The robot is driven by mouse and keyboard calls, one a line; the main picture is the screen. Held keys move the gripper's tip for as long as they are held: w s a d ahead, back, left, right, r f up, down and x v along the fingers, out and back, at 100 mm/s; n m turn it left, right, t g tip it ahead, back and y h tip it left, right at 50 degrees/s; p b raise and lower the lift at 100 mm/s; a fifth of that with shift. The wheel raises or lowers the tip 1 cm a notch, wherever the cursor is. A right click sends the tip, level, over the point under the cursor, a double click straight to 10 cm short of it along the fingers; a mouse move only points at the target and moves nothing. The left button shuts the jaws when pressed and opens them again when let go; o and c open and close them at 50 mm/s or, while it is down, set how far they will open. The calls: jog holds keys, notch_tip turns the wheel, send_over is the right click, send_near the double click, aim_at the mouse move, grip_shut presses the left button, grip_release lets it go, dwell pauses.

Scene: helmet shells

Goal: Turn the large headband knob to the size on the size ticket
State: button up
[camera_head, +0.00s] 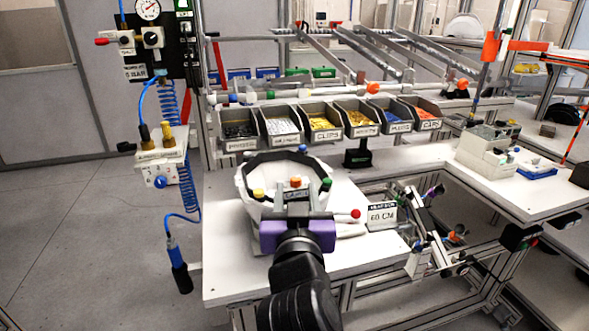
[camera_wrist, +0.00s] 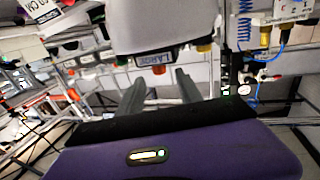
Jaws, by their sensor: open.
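A white helmet shell (camera_head: 243,205) with a dark headband rests on the white bench, and it hangs into the top of the wrist view (camera_wrist: 165,25). A label reading LARGE (camera_wrist: 153,59) sits beside an orange-red knob (camera_wrist: 158,70), which also shows in the head view (camera_head: 295,182). My gripper (camera_head: 296,202) is open in front of it. In the wrist view, its grey fingertips (camera_wrist: 161,78) stand either side of the knob, apparently empty; contact cannot be told. The size ticket (camera_head: 382,213) reads 60 CM. The knob's scale is too small to read.
Yellow (camera_head: 258,194), green (camera_head: 327,184) and blue (camera_head: 303,149) caps surround the shell. A red-tipped lever (camera_head: 355,214) sticks out right. Several labelled parts bins (camera_head: 325,123) stand behind. A blue coiled hose (camera_head: 186,150) hangs left. The bench's front-left (camera_head: 230,280) is clear.

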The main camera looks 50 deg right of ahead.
jog(key=p+x, duration=0.2)
jog(key=x, duration=0.6)
jog(key=shift+w+d, duration=0.2)
grip_shut()
